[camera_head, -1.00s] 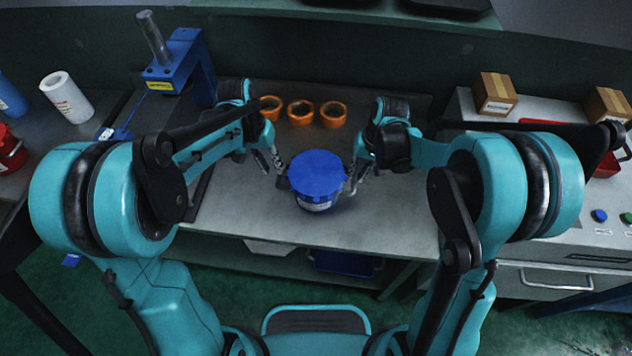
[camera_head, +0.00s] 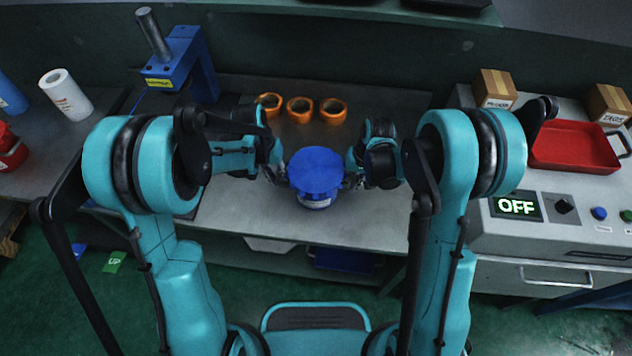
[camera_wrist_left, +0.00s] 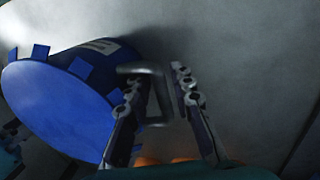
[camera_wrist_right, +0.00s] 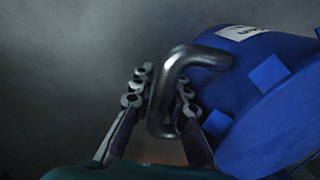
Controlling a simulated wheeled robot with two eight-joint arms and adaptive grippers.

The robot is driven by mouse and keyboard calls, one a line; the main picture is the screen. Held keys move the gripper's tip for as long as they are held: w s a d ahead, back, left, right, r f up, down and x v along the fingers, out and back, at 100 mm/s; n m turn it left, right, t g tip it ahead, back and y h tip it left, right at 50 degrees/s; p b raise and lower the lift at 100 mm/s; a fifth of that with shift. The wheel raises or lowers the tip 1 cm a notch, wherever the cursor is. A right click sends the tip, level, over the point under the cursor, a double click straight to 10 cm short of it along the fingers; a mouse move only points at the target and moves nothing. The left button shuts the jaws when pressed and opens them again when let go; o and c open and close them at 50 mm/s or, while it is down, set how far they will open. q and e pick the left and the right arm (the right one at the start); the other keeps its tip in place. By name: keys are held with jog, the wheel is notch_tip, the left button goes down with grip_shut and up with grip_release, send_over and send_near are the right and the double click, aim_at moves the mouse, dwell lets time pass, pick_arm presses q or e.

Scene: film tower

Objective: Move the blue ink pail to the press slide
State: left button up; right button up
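The blue ink pail (camera_head: 315,180) stands upright on the grey bench, its blue lid on and a white label on its front. My left gripper (camera_head: 277,174) is at its left side and my right gripper (camera_head: 353,177) at its right side. In the left wrist view the open fingers (camera_wrist_left: 158,80) straddle a grey metal handle (camera_wrist_left: 160,105) of the pail, with a gap showing. In the right wrist view the open fingers (camera_wrist_right: 164,76) straddle the other handle (camera_wrist_right: 162,105) closely; contact is unclear. A blue press (camera_head: 182,65) stands at the back left; my arm hides its lower part, and I cannot make out its slide.
Several orange rings (camera_head: 300,110) stand behind the pail. A white roll (camera_head: 66,95) is at the far left. At right are a red tray (camera_head: 572,148), cartons (camera_head: 494,88) and a panel reading OFF (camera_head: 516,207). The bench in front of the pail is clear.

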aim_at(352, 174)
pick_arm(q)
grip_shut()
pick_arm(e)
grip_shut()
pick_arm(q)
jog(key=shift+r, duration=0.15)
pick_arm(e)
jog(key=shift+r, duration=0.15)
